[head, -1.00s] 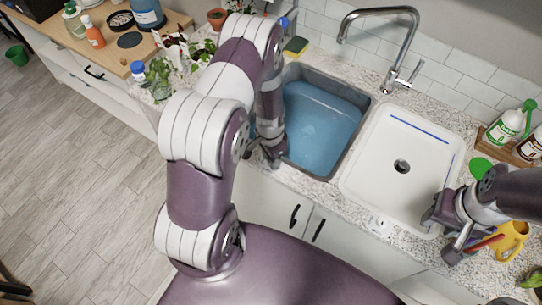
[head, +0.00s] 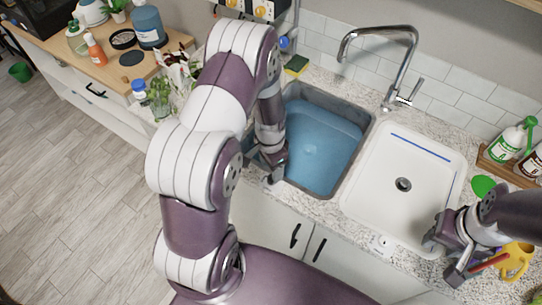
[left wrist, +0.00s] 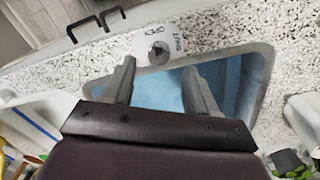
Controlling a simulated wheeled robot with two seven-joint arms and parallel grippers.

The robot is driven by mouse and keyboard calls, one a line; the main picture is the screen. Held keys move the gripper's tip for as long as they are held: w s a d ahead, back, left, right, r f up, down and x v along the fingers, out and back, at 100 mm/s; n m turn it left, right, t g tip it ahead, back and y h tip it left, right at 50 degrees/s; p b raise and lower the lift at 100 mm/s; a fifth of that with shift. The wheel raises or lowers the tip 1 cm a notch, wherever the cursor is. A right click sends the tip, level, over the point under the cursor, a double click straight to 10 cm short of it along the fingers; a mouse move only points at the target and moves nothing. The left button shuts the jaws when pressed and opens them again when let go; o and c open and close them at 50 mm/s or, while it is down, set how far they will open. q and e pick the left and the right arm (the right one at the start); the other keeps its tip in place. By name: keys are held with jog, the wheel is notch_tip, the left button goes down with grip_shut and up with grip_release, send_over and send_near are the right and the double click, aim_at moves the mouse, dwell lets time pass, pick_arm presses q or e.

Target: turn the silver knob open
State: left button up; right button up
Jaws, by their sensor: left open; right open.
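The silver knob (left wrist: 158,53) is a round cap with a dark mark on a white plate in the left wrist view. My right gripper (head: 446,258) is open near the white sink's front right corner.
The water-filled sink (head: 350,178) and the empty white sink (head: 375,190) lie side by side under a tall tap (head: 412,55). Another white plate (head: 383,244) sits before the white sink. A yellow watering can (head: 518,258) is by my right gripper. Plants (head: 160,97) stand left.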

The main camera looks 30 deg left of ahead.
aim_at(271, 176)
pick_arm(q)
notch_tip(271, 176, up, 8)
jog(key=b, duration=0.1)
jog(key=shift+a, duration=0.1)
dwell(0.3)
jog(key=s+d+r+n+t+b, duration=0.1)
jog(key=s+d+r+n, duration=0.4)
jog(key=s, duration=0.4)
jog(key=shift+d+r+n+t+b, duration=0.3)
jog(key=shift+d+r+n+b, duration=0.1)
jog(key=shift+n, duration=0.1)
jog(key=shift+s, duration=0.25)
